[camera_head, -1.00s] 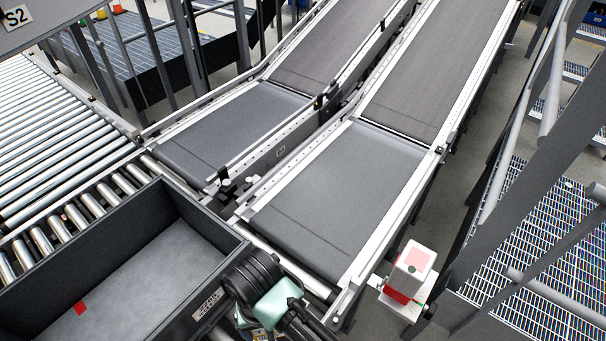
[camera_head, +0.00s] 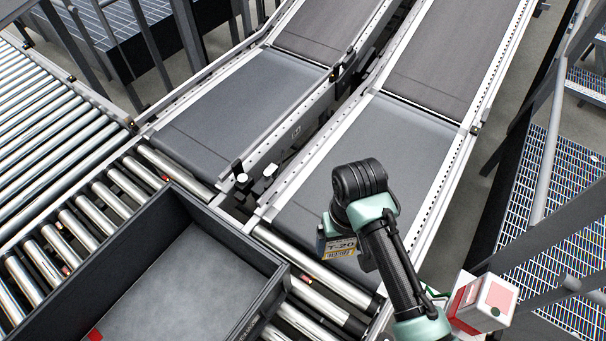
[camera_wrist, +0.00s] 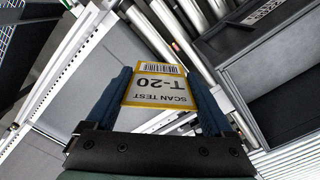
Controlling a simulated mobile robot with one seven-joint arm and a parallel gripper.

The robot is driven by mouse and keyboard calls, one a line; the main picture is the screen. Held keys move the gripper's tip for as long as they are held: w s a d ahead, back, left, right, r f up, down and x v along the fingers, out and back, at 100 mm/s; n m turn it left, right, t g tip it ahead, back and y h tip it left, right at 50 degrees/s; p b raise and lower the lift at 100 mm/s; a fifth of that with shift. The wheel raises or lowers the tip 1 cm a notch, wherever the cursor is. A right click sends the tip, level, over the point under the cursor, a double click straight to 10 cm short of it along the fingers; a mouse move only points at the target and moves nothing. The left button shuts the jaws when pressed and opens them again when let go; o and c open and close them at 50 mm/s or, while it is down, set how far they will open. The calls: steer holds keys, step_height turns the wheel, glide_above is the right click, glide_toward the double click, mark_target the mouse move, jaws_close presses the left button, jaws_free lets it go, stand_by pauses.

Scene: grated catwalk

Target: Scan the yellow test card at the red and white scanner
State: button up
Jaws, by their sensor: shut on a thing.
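The yellow-edged test card (camera_head: 342,247), marked T-20, is held at the end of my arm over the lower end of the right conveyor belt. In the wrist view the card (camera_wrist: 161,87) sits between the two blue fingers of my gripper (camera_wrist: 160,90), with its "SCAN TEST" text upside down and a barcode at its far edge. My gripper is shut on the card. The red and white scanner (camera_head: 484,302) stands at the lower right of the head view, right of my arm and apart from the card. My forearm hides part of its surroundings.
A dark open bin (camera_head: 205,285) stands on rollers at the lower left, with a small red item (camera_head: 95,335) inside. Two inclined belts run to the back, with side rails between them. Grey railings (camera_head: 545,175) and a grated walkway (camera_head: 570,200) lie right.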

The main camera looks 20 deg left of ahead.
steer(key=w+a+r+n+b, duration=0.1)
steer(key=w+a+r+n, duration=0.4)
steer(key=w+a+n, duration=0.3)
steer(key=a+n, duration=0.1)
steer(key=a, duration=0.2)
steer(key=shift+w+r, duration=0.3)
steer(key=shift+r, duration=0.1)
steer(key=shift+w, duration=0.25)
stand_by(0.4)
steer(key=shift+w+d+b, duration=0.15)
steer(key=shift+w+b, duration=0.2)
stand_by(0.3)
steer(key=w+a+b, duration=0.2)
steer(key=a, duration=0.3)
steer(key=shift+a, duration=0.35)
